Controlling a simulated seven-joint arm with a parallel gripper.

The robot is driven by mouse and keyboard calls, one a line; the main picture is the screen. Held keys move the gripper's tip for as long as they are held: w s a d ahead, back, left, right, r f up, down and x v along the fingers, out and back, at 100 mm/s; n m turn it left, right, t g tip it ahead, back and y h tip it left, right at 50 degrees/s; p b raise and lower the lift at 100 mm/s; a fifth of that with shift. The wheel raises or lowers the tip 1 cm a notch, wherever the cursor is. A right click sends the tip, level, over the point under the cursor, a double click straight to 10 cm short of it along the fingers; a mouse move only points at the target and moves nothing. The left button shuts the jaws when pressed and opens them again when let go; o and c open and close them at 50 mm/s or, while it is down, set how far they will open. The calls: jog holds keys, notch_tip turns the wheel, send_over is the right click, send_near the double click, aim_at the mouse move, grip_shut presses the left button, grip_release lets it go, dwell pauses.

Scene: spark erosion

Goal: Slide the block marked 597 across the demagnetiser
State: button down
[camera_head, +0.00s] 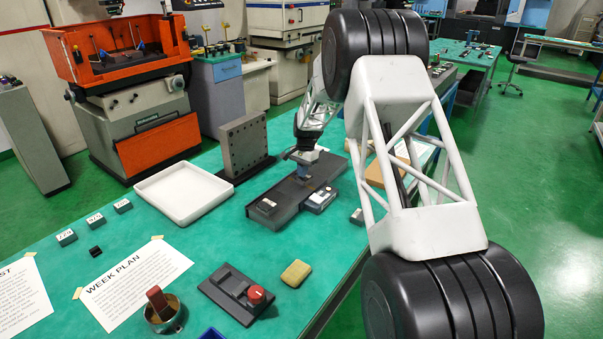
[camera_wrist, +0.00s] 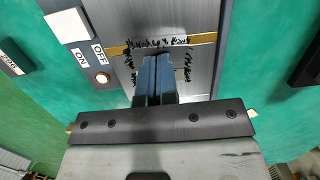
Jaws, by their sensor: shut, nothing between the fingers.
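The demagnetiser (camera_head: 286,205) is a long dark flat unit on the green bench. The wrist view shows its grey top plate (camera_wrist: 190,70) with a brass strip and dark filings along it. A side panel has ON and OFF labels and a round light button (camera_wrist: 102,78). My gripper (camera_head: 304,172) is over the unit, its blue fingers (camera_wrist: 156,60) shut together with nothing between them. Several small dark blocks with white labels, including one block (camera_head: 67,238), stand at the left; another dark block (camera_head: 357,216) is right of the unit. I cannot read which is 597.
A white tray (camera_head: 150,181) and an upright grey angle plate (camera_head: 245,147) stand behind and left. In front are a red-button box (camera_head: 225,287), a tan pad (camera_head: 296,273) and a metal cup (camera_head: 172,326).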

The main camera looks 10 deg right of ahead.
aim_at(333, 158)
jog(key=w+d, duration=0.5)
jog(key=w+d+f, duration=0.1)
jog(key=w+d, duration=0.4)
jog(key=d, duration=0.1)
jog(key=w+d+f, duration=0.1)
jog(key=w+d, duration=0.4)
jog(key=w, duration=0.1)
jog(key=shift+d, duration=0.2)
jog(key=shift+r, duration=0.1)
jog(key=shift+w+r, duration=0.1)
jog(key=shift+r, duration=0.75)
jog(key=shift+r, duration=0.2)
jog(key=shift+r, duration=0.1)
jog(key=w+d, duration=0.8)
jog(key=shift+w+r, duration=0.15)
jog(key=shift+w, duration=0.15)
dwell(0.3)
jog(key=shift+d+r, duration=0.1)
jog(key=shift+d, duration=0.05)
dwell(0.9)
